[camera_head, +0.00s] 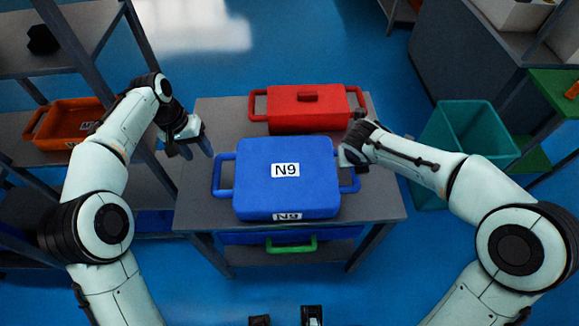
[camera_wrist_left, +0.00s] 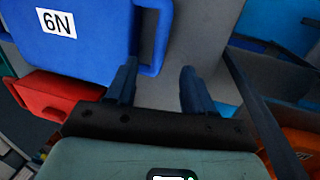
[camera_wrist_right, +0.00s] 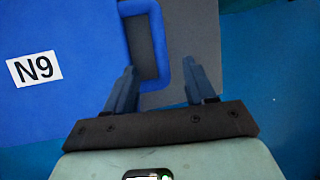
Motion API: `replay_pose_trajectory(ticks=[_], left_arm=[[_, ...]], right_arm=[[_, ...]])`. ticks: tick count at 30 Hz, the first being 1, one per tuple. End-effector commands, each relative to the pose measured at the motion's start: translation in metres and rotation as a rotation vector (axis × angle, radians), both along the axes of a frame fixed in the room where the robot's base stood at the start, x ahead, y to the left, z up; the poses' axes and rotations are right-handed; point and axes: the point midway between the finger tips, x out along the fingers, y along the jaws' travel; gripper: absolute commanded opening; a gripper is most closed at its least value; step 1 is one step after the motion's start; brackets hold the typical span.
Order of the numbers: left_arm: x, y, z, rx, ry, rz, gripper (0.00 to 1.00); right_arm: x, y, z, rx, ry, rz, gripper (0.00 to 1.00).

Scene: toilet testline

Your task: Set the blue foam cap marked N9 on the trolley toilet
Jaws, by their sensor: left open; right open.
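The blue foam cap marked N9 (camera_head: 288,190) lies flat on a grey table (camera_head: 385,205), with a loop handle on its left and right sides. It also shows in the left wrist view (camera_wrist_left: 90,55) and in the right wrist view (camera_wrist_right: 60,100). My left gripper (camera_head: 190,150) is open and empty, above and left of the cap's left handle. My right gripper (camera_head: 346,160) is open at the cap's right handle. In the right wrist view that handle appears between and ahead of the fingers; I cannot tell whether they touch it. I see no trolley toilet.
A red cap-like case (camera_head: 305,122) lies behind the blue cap on the same table. An orange tray (camera_head: 75,120) sits on the left shelf. A teal bin (camera_head: 465,130) stands right of the table. A green-handled blue item (camera_head: 291,245) is on the table's lower shelf.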

Motion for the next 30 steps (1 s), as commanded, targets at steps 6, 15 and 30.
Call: replay_pose_trajectory(ticks=[6, 15, 30], left_arm=[[0.000, 0.000, -0.001, 0.000, 0.000, 0.001, 0.53], [-0.001, -0.005, -0.028, 0.000, 0.005, 0.000, 0.53], [-0.002, -0.021, -0.117, 0.000, 0.003, 0.000, 0.53]], right_arm=[[0.000, 0.000, -0.001, 0.001, 0.000, -0.001, 0.55], [0.009, -0.006, -0.027, 0.002, 0.005, -0.004, 0.55], [0.043, -0.024, -0.108, 0.002, 0.003, -0.002, 0.55]])
